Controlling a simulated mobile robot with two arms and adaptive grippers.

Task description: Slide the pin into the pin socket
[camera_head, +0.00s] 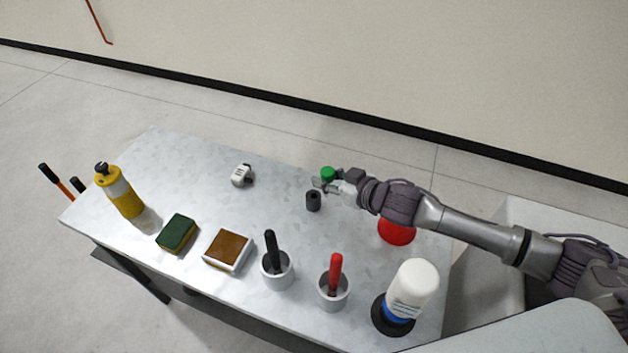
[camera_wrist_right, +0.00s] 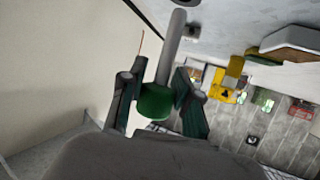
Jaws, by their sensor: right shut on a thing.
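The pin has a green head (camera_head: 327,173) and a grey shaft (camera_wrist_right: 171,50). My right gripper (camera_head: 324,185) is shut on the pin at its green head, which also shows between the fingers in the right wrist view (camera_wrist_right: 156,101). The pin socket, a short dark cylinder (camera_head: 313,201), stands upright on the table, just in front of and slightly left of the gripper. The pin's shaft is hard to make out in the head view. In the wrist view it points away from the fingers, toward a dark round shape at the top edge. My left gripper is not in view.
A red round object (camera_head: 397,231) lies under my right forearm. A white bottle (camera_head: 414,285), cups with red (camera_head: 336,270) and black handles (camera_head: 271,250), a brown-topped block (camera_head: 228,249), green sponge (camera_head: 178,232), yellow bottle (camera_head: 122,195) and small white device (camera_head: 242,175) surround clear table.

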